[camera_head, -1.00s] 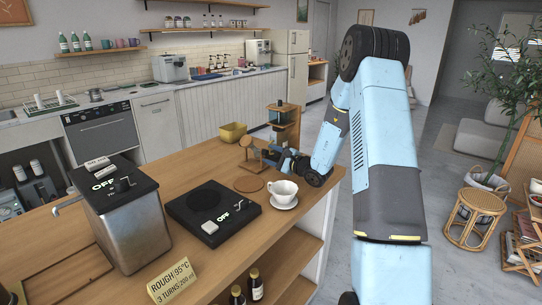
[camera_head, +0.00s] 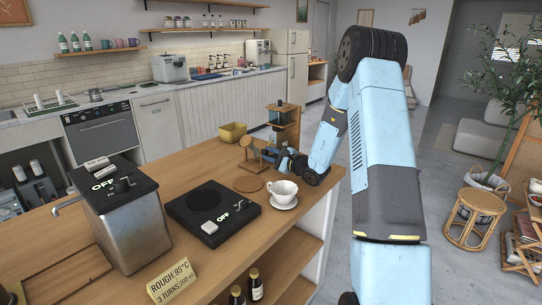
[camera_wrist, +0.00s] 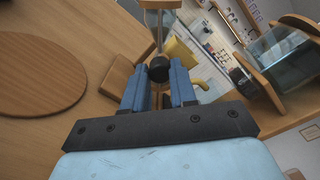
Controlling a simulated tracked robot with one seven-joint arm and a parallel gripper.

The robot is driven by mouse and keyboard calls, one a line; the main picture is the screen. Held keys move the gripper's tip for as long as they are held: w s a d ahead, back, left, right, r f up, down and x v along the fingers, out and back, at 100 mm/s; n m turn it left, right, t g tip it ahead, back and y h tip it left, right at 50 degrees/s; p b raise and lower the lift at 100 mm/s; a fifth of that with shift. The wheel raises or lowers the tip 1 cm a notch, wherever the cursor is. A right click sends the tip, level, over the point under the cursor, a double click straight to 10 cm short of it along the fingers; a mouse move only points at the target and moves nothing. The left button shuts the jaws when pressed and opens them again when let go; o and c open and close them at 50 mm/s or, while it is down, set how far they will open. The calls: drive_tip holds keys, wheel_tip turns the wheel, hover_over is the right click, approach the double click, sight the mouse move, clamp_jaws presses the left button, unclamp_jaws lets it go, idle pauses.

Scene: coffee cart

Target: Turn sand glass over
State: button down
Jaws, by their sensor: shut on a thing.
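The sand glass (camera_wrist: 159,18) shows at the top edge of the wrist view, a clear bulb with a wooden end plate. A dark round knob (camera_wrist: 158,70) sits below it, between the tips of my blue gripper fingers (camera_wrist: 159,80). My gripper is shut on this knob. The stand's wooden base (camera_wrist: 116,76) lies behind the left finger. In the head view the wooden stand (camera_head: 248,158) is on the counter and my gripper (camera_head: 276,156) is at its right side. The sand glass is small and partly hidden there, so I cannot tell its tilt or sand level.
A white cup (camera_head: 283,189) on a saucer stands close in front of my gripper. A yellow container (camera_head: 232,132) and a wooden-framed glass device (camera_head: 284,118) stand behind.

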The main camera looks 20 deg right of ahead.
drive_tip(key=shift+m, duration=0.3)
drive_tip(key=m, duration=0.4)
drive_tip(key=shift+m, duration=1.8)
drive_tip(key=c, duration=0.9)
unclamp_jaws()
drive_tip(key=shift+s+d, duration=0.1)
drive_tip(key=v, duration=1.3)
drive_tip(key=shift+s+d, duration=0.2)
